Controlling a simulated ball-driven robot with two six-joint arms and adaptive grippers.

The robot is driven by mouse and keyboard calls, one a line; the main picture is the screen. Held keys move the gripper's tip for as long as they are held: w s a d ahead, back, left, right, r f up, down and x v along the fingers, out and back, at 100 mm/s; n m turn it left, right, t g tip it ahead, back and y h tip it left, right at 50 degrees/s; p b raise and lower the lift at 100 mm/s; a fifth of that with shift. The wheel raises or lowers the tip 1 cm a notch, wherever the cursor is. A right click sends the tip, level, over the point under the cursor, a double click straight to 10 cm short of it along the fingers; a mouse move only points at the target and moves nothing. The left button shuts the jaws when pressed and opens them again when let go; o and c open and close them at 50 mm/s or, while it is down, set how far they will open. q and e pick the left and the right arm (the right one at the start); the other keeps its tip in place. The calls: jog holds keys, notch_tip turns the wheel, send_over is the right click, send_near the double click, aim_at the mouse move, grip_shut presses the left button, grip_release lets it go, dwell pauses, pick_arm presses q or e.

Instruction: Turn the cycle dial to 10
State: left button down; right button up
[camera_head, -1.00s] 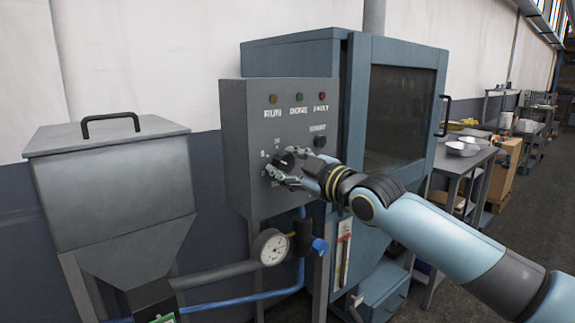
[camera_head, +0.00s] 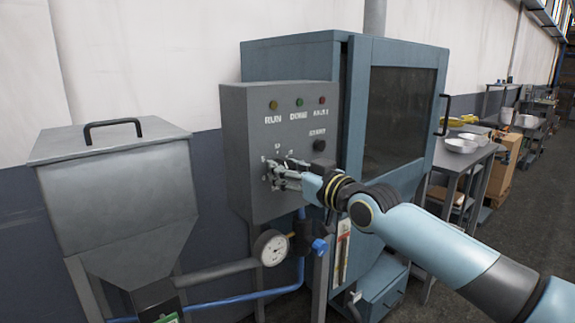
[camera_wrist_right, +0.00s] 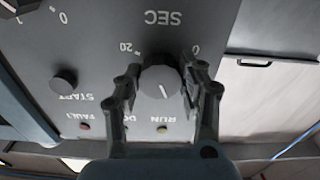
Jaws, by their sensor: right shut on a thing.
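The cycle dial (camera_wrist_right: 160,82) is a round grey knob on the control panel, seen upside down in the right wrist view between the marks 20, 0 and SEC. Its white line points down and slightly right, toward the RUN lettering; no 10 mark is readable. My right gripper (camera_wrist_right: 161,72) has one finger on each side of the dial and is shut on it. In the head view, my right gripper (camera_head: 274,168) is at the lower left of the panel and hides most of the dial. My left gripper is not in view.
The grey control panel (camera_head: 243,190) has RUN, DONE and FAULT lamps above and a START button (camera_head: 319,145) to the right. Another knob (camera_wrist_right: 20,5) shows at the wrist view's corner. A pressure gauge (camera_head: 271,248) and pipes lie below; a hopper (camera_head: 110,190) stands left.

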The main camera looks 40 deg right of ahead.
aim_at(277, 121)
jog(key=shift+m+p, duration=0.55)
jog(key=shift+m, duration=1.55)
jog(key=o, duration=1.2)
jog(key=shift+r, duration=0.1)
notch_tip(277, 121, up, 10)
jog(key=shift+f, duration=0.1)
